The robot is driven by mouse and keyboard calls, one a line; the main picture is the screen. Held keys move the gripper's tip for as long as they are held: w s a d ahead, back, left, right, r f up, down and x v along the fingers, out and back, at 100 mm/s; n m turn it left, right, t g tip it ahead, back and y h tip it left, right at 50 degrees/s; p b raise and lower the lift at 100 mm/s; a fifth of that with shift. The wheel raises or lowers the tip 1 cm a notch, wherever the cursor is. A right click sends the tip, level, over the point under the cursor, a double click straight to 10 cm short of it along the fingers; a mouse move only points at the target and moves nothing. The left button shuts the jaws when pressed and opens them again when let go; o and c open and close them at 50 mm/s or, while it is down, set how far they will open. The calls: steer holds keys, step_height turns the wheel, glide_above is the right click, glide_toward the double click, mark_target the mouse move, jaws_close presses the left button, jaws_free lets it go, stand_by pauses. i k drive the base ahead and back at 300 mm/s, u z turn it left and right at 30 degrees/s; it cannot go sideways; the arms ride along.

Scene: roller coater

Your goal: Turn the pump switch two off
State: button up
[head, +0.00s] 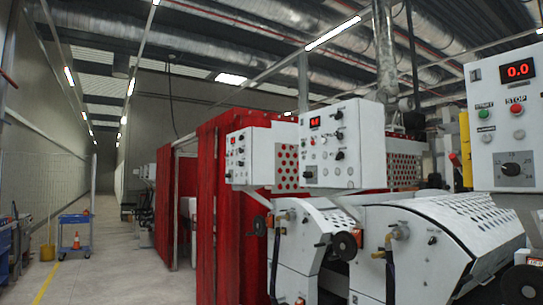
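No label in the head view lets me tell which control is pump switch two. A near white control box (486,150) at the right edge has a red "0.0" display, green START and red STOP buttons, and a black rotary knob (511,170) on a scale. A middle white control box (370,145) carries a small red display and several black knobs (339,135); their settings are too small to read. A farther white control box (262,155) has similar small controls. My gripper is not in view.
White roller machines (415,255) with black handwheels (345,245) stand below the boxes. Red curtains (205,215) hang behind them. A blue cart (75,235) with an orange cone stands at the left. The grey aisle floor (110,275) is open at left centre.

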mark_target(341, 155)
steer(key=u, duration=0.5)
steer(key=i, duration=0.7)
steer(key=u, duration=0.45)
steer(key=i, duration=1.8)
steer(key=u, duration=0.5)
